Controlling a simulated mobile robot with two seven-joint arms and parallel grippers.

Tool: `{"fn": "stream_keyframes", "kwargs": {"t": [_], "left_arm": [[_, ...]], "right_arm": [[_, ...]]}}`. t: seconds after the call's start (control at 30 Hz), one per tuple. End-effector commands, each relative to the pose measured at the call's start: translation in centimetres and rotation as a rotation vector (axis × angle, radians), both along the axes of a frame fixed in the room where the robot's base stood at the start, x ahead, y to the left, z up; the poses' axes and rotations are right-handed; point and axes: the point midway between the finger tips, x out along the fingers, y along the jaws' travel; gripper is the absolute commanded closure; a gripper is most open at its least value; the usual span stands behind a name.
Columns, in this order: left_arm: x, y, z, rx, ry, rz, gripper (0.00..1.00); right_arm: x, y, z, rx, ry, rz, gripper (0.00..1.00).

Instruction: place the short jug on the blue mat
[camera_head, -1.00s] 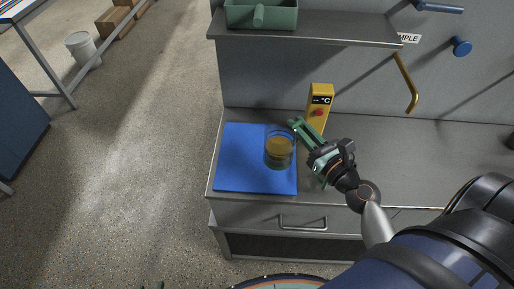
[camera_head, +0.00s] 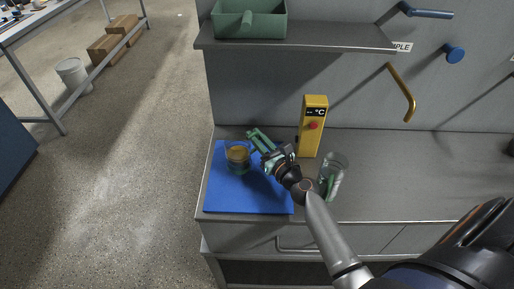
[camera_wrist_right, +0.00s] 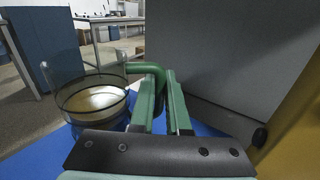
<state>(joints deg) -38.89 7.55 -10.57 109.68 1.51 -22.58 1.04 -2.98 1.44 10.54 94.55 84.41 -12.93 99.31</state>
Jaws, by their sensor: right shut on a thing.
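The short jug (camera_head: 238,158) is clear glass with amber contents and sits over the back part of the blue mat (camera_head: 240,198) in the head view. It also shows at the left of the right wrist view (camera_wrist_right: 95,100), looking upright. My right gripper (camera_head: 262,145) is to its right, shut on its green handle; the fingers (camera_wrist_right: 163,100) show close together there. I cannot tell whether the jug's base touches the mat. My left gripper is not in view.
A taller clear jug (camera_head: 333,174) stands right of my right arm on the grey counter. A yellow temperature device (camera_head: 313,130) stands behind my gripper. A shelf (camera_head: 320,38) with a green bin (camera_head: 262,24) is above. The mat's front is clear.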

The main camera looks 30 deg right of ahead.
Motion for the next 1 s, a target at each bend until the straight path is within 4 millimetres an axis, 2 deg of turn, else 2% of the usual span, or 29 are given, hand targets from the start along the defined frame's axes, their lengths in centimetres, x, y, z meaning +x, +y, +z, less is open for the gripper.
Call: {"fn": "stream_keyframes", "kwargs": {"t": [0.03, 0.13, 0.57, 0.6, 0.8, 0.83, 1.0], "left_arm": [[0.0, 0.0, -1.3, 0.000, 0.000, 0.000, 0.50], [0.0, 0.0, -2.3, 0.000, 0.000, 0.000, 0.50], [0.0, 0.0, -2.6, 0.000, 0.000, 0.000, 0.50], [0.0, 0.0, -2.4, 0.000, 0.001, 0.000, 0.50], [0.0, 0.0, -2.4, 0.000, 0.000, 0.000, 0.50], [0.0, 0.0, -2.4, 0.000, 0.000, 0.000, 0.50], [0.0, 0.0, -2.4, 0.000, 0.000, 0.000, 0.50]], "right_arm": [[-0.1, 0.0, -1.5, 0.000, 0.002, -0.001, 1.00], [-0.1, 0.0, -2.6, 0.001, 0.002, -0.001, 1.00], [-0.1, 0.0, -3.0, 0.001, 0.001, -0.001, 1.00], [-0.2, 0.0, -2.9, 0.000, 0.003, 0.000, 0.81], [-0.2, 0.0, -2.9, 0.000, 0.003, 0.000, 0.59], [-0.2, 0.0, -2.9, 0.000, 0.003, 0.000, 0.56], [-0.2, 0.0, -2.9, 0.000, 0.003, 0.000, 0.56]]}}
